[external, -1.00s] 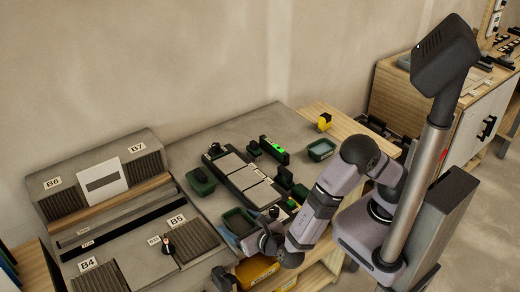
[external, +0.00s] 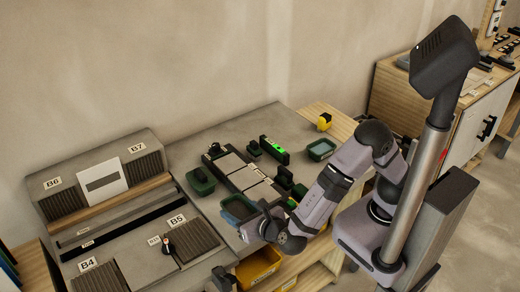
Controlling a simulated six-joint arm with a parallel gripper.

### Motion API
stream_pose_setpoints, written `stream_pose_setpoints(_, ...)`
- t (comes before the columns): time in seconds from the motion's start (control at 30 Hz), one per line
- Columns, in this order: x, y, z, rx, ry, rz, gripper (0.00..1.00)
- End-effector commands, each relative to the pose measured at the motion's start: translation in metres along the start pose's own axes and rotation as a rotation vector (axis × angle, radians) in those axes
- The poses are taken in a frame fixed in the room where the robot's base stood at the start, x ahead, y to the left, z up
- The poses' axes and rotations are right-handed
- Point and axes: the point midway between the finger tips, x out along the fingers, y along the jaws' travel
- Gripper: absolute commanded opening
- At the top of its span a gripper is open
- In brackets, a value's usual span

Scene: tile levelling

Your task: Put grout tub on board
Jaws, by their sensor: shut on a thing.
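A dark green tub with grey-blue contents (external: 238,208), which I take to be the grout tub, is at my gripper (external: 246,226). My gripper is shut on its near side; the fingertips are small and partly hidden by my wrist. The tub appears raised above the bench, near the front edge. The dark board with pale grey tiles (external: 232,163) lies just beyond it, up and to the right.
Other green tubs stand left of the board (external: 201,182) and at its far right (external: 321,149). A level with a bright green window (external: 274,150) and dark green blocks stand around the board. A yellow bin (external: 258,266) is below the bench edge. Labelled bays fill the left.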

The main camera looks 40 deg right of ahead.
Motion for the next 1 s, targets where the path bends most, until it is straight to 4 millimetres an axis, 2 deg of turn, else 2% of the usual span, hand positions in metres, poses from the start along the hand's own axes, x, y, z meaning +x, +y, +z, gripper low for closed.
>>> stream_pose_setpoints(0.1, -0.007, 0.0, 0.018, 0.005, -0.002, 0.002, 0.2)
stream_pose_setpoints(0.3, -0.014, 0.0, 0.035, 0.002, -0.002, 0.001, 0.2)
stream_pose_setpoints(0.63, -0.012, -0.003, 0.041, 0.004, -0.002, -0.01, 0.2)
stream_pose_setpoints(0.77, 0.002, -0.014, 0.05, 0.02, -0.002, -0.049, 0.2)
stream_pose_setpoints(0.87, 0.02, -0.031, 0.06, 0.042, -0.002, -0.104, 0.2)
stream_pose_setpoints(1.0, 0.057, -0.07, 0.075, 0.085, -0.001, -0.215, 0.2)
